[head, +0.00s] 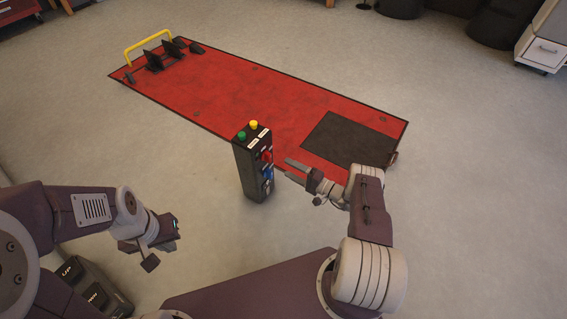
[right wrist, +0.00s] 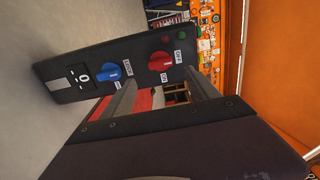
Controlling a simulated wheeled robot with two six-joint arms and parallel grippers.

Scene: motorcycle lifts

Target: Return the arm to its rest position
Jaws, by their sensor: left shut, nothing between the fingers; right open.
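My right gripper (head: 288,169) is open and empty, just right of a dark control post (head: 252,170), with its fingers pointing at the side with the knobs. The post stands upright and carries a green button (head: 241,135) and a yellow button (head: 253,125) on top. In the right wrist view, the post shows a blue knob (right wrist: 108,73) and a red knob (right wrist: 160,61); the gripper's fingers (right wrist: 163,93) are apart and hold neither knob. Whether a fingertip touches the post is unclear. My left gripper (head: 152,242) is shut and empty at the lower left, above the floor.
A red lift platform (head: 240,92) lies low behind the post, with a yellow bar (head: 148,46) at its far left end and a dark plate (head: 345,138) at right. A black UP/DOWN pedal box (head: 95,288) is at lower left. A white cabinet (head: 541,48) stands far right.

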